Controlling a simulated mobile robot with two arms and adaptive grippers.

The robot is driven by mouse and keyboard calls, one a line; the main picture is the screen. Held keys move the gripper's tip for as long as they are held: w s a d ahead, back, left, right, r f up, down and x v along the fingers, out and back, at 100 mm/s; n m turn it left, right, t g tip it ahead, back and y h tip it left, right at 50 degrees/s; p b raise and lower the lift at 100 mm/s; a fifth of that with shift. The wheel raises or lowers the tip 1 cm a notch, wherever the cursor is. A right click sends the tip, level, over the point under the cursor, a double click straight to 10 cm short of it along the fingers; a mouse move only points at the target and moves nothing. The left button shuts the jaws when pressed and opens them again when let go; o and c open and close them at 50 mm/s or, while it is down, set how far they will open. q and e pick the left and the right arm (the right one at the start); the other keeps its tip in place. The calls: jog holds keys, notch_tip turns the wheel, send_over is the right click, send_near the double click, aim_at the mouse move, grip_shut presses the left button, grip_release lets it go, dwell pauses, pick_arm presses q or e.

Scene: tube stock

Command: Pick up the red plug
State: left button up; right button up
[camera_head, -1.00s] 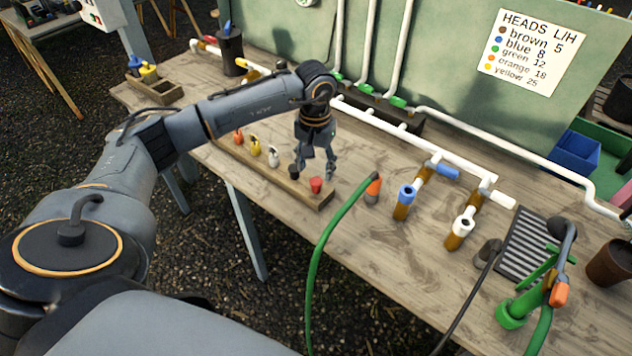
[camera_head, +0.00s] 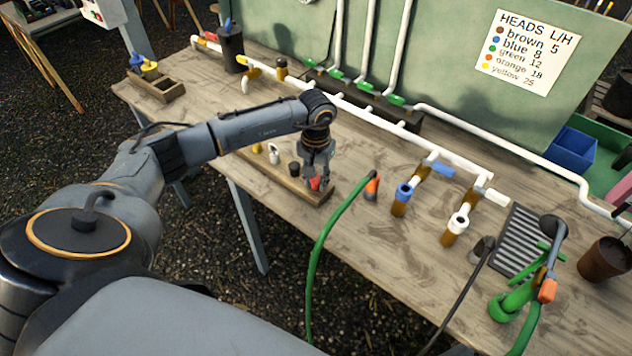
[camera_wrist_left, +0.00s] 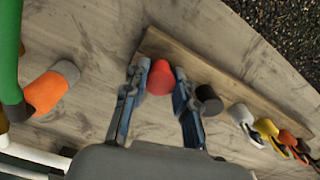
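The red plug (camera_head: 315,185) stands at the near right end of a wooden rack (camera_head: 325,196), partly hidden by my left gripper (camera_head: 318,174) in the head view. In the left wrist view the red plug (camera_wrist_left: 160,80) is between the two fingers of my left gripper (camera_wrist_left: 161,88). The fingers are open and straddle it, very close on both sides; whether they touch it I cannot tell. My right gripper is not in view.
A black plug (camera_wrist_left: 208,100) stands beside the right finger in the wrist view, with a white plug (camera_wrist_left: 245,122) and others further along. A green hose (camera_head: 322,245) with an orange end (camera_head: 371,187) lies nearby. White pipes (camera_head: 420,143) run behind.

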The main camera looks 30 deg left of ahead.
pick_arm(q)
jog(key=shift+r, duration=0.1)
jog(key=shift+r, duration=0.2)
notch_tip(320, 180, up, 2)
jog(key=shift+w+b, duration=0.1)
jog(key=shift+b, duration=0.35)
jog(key=s+d+r+b, duration=0.2)
jog(key=s+r+b, duration=0.3)
jog(key=s+r, duration=0.5)
jog(key=s, duration=0.4)
jog(key=shift+d+r, duration=0.2)
jog(key=shift+d, duration=0.1)
jog(key=shift+r+p, duration=1.15)
jog(key=shift+r, duration=1.35)
